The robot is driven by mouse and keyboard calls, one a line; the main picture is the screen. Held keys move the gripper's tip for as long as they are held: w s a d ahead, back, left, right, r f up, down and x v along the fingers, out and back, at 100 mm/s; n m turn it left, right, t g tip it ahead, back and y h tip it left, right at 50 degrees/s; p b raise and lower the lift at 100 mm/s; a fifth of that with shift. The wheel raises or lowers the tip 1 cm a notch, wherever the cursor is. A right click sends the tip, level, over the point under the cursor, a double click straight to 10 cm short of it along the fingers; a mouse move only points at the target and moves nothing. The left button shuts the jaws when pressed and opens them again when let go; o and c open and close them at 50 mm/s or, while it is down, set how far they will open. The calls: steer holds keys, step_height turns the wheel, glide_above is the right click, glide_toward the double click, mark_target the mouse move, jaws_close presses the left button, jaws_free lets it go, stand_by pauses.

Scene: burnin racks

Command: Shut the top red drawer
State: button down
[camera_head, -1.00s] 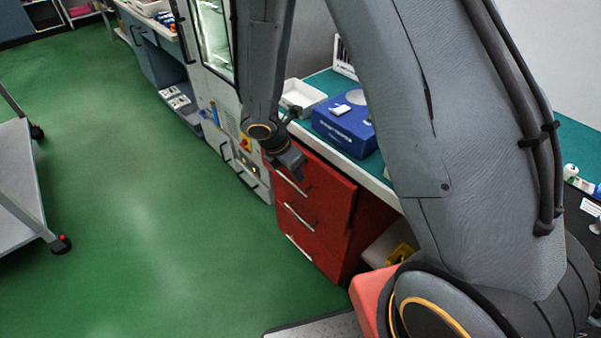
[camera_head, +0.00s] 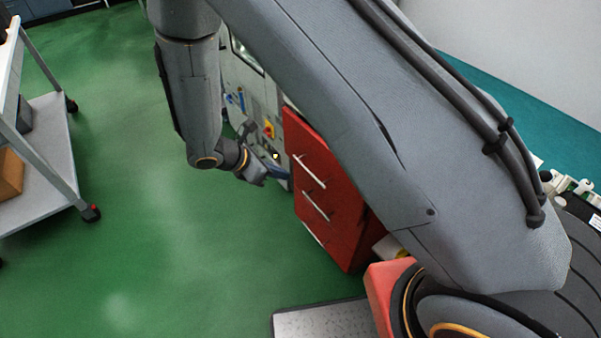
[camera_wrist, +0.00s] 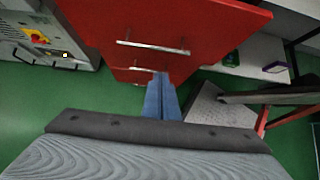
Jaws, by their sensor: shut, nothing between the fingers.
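The red drawer unit (camera_head: 335,215) stands right of my gripper in the head view, with three silver handles on its front. The top red drawer (camera_head: 308,150) has the uppermost handle; my arm covers its right part, and how far it stands out is hard to tell. My gripper (camera_head: 262,178) is shut and empty, out in front of the unit's left side.
A grey cabinet with a red-yellow switch (camera_head: 268,130) stands behind my gripper. A wheeled trolley (camera_head: 50,160) is at the far left. Green floor (camera_head: 180,250) lies open between. A grey platform (camera_head: 320,320) is at the bottom. In the wrist view a white shelf (camera_wrist: 245,60) is right.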

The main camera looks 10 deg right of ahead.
steer(key=s+a+t+h, duration=0.1)
steer(key=a, duration=0.3)
steer(key=d+r+p+x, duration=0.1)
steer(key=p+x, duration=0.4)
steer(key=x, duration=0.7)
steer(key=shift+w+d+r, duration=0.25)
steer(key=shift+w+d, duration=0.25)
